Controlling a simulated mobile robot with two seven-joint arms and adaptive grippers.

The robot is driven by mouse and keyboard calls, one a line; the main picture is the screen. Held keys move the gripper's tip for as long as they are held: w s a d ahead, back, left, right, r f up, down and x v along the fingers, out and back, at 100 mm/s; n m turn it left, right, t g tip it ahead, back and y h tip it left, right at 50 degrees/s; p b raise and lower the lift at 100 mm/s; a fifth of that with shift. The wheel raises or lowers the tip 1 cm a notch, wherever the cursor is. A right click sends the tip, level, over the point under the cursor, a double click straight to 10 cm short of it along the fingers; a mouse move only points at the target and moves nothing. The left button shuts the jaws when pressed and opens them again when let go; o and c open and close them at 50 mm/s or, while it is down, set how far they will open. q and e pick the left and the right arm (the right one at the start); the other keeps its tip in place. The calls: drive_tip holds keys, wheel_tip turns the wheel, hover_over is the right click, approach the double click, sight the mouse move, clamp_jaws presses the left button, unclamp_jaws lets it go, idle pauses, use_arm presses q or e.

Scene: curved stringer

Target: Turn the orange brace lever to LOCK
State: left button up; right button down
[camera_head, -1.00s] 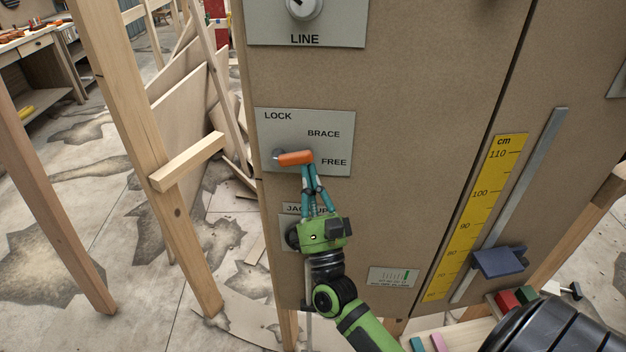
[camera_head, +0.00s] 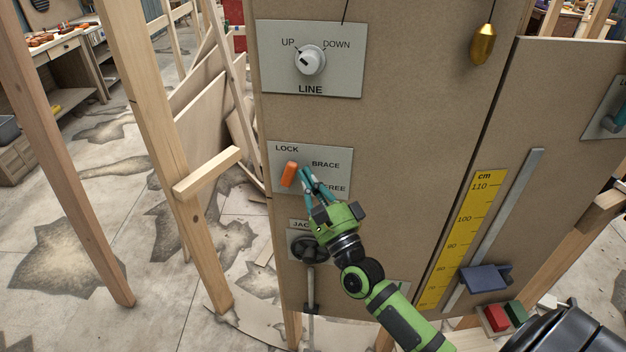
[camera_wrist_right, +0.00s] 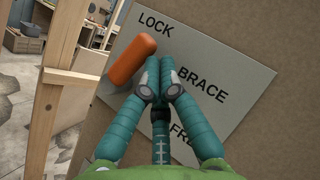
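The orange brace lever (camera_head: 289,174) sits on the grey BRACE plate (camera_head: 325,177) and points steeply upward, its upper end close below the word LOCK. It also shows in the right wrist view (camera_wrist_right: 132,58), left of the fingers. My right gripper (camera_head: 304,172) is just right of the lever, over the plate. Its teal fingers (camera_wrist_right: 163,78) are drawn together with nothing between them. The fingertips are against or very near the lever's right side; I cannot tell if they touch. The fingers partly cover the plate near FREE. My left gripper is not in view.
The LINE plate with its white knob (camera_head: 309,61) is above. The jack's black handwheel (camera_head: 309,249) is just below my right gripper. A brass plumb bob (camera_head: 483,45) hangs at the upper right. A wooden post with a short crosspiece (camera_head: 207,173) stands left of the panel.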

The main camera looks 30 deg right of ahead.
drive_tip(key=shift+w+a+r, duration=0.25)
drive_tip(key=shift+a+r, duration=0.2)
drive_tip(key=shift+r, duration=0.25)
drive_tip(key=shift+w, duration=0.1)
drive_tip(key=shift+a, duration=0.1)
